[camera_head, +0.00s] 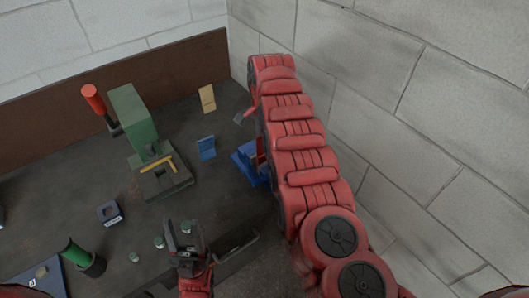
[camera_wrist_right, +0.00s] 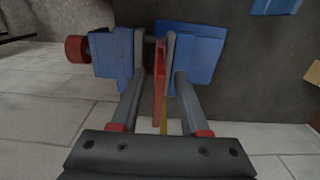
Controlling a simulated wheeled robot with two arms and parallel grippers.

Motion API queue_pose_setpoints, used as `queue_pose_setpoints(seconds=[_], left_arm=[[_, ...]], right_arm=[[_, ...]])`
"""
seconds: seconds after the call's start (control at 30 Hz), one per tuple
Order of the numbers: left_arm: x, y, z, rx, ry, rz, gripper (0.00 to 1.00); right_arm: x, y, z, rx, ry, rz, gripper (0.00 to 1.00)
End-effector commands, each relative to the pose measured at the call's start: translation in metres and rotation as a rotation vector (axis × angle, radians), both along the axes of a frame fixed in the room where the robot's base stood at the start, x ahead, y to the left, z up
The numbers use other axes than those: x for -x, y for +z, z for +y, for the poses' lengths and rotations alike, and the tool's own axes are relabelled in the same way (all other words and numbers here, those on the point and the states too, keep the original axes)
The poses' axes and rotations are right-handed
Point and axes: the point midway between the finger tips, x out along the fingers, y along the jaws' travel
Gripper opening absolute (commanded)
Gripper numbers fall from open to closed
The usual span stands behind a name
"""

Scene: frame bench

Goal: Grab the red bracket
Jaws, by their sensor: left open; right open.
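The red bracket (camera_wrist_right: 160,80) stands upright in a blue vise (camera_wrist_right: 190,52) in the right wrist view. My right gripper (camera_wrist_right: 155,62) is open, with one finger on each side of the bracket; a narrow gap shows at least on the left side. In the head view a sliver of the bracket (camera_head: 261,148) and part of the vise (camera_head: 247,168) show beside my right arm, which hides the rest and most of the right gripper. My left gripper (camera_head: 185,236) is open and empty over the near part of the bench.
A green press (camera_head: 133,118) with a red-handled lever (camera_head: 94,98) stands left of the vise. A blue bracket (camera_head: 206,148) and a tan one (camera_head: 207,98) stand between. A green cylinder (camera_head: 77,253) and small green pieces lie nearer. A block wall (camera_head: 420,120) rises close on the right.

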Motion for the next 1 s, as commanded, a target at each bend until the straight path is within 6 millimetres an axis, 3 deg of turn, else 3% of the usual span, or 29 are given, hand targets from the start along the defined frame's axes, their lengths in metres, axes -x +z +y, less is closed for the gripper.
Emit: queue_pose_setpoints(seconds=[0.03,0.1,0.33,0.6,1.0], left_arm=[[0.000,0.011,0.000,0.000,0.000,0.000,0.50],[0.000,0.014,0.000,0.000,0.000,0.000,0.50],[0.000,0.012,0.000,0.000,0.000,0.000,0.50],[0.000,0.012,0.000,0.000,0.000,0.000,0.50],[0.000,0.012,0.000,0.000,0.000,0.000,0.50]], right_arm=[[0.002,-0.005,-0.002,0.004,0.000,0.007,0.45],[0.001,-0.016,-0.001,0.003,0.000,0.004,0.45],[0.000,-0.022,0.000,-0.001,0.000,-0.001,0.45],[0.000,-0.021,0.000,0.000,0.000,-0.001,0.00],[0.000,-0.021,0.000,0.000,0.000,-0.001,0.00]])
